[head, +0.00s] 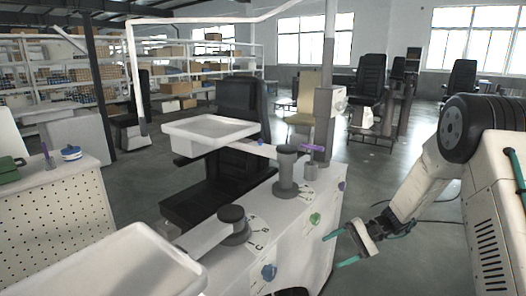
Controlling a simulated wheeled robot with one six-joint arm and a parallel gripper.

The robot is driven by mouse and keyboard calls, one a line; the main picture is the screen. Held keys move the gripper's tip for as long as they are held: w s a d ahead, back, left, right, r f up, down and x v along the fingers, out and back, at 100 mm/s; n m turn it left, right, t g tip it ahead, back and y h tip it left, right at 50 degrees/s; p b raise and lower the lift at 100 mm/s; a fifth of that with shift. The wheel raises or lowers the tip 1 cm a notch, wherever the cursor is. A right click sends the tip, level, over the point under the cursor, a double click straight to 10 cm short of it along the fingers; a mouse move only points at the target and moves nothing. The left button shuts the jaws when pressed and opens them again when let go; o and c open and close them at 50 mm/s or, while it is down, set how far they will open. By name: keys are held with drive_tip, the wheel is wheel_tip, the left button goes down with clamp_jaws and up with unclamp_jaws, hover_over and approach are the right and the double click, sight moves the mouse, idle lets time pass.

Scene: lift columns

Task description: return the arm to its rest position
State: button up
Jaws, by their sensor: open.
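My gripper (342,246) is in the head view at the lower right, at the end of my pale arm (424,182). Its two teal-tipped fingers are spread apart with nothing between them. The fingers point left towards the white cabinet (312,238), near its right side face. I cannot tell whether a fingertip touches the cabinet. The arm reaches down and to the left from its dark round joint.
The cabinet carries grey lift columns (286,170), a white tray (211,132) and side knobs, including a green knob (315,219) and a blue knob (269,272). Another white tray (130,268) is at front left. Black chairs (370,82) stand behind. Floor beyond my gripper is open.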

drive_tip(key=s+d+r+n+h, duration=0.1)
drive_tip(key=s+r+h, duration=0.3)
drive_tip(key=s+r, duration=0.4)
drive_tip(key=s+d+r+n+t+h, duration=0.1)
drive_tip(key=s+r+n+h, duration=0.2)
drive_tip(key=s+r, duration=0.5)
drive_tip(key=s+d+r+n+t+h, duration=0.1)
drive_tip(key=s+r+h, duration=0.4)
drive_tip(key=s, duration=1.6)
wheel_tip(320, 180, up, 3)
drive_tip(key=shift+d+r+n, duration=0.1)
drive_tip(key=shift+d+n, duration=0.25)
drive_tip(key=shift+n, duration=0.05)
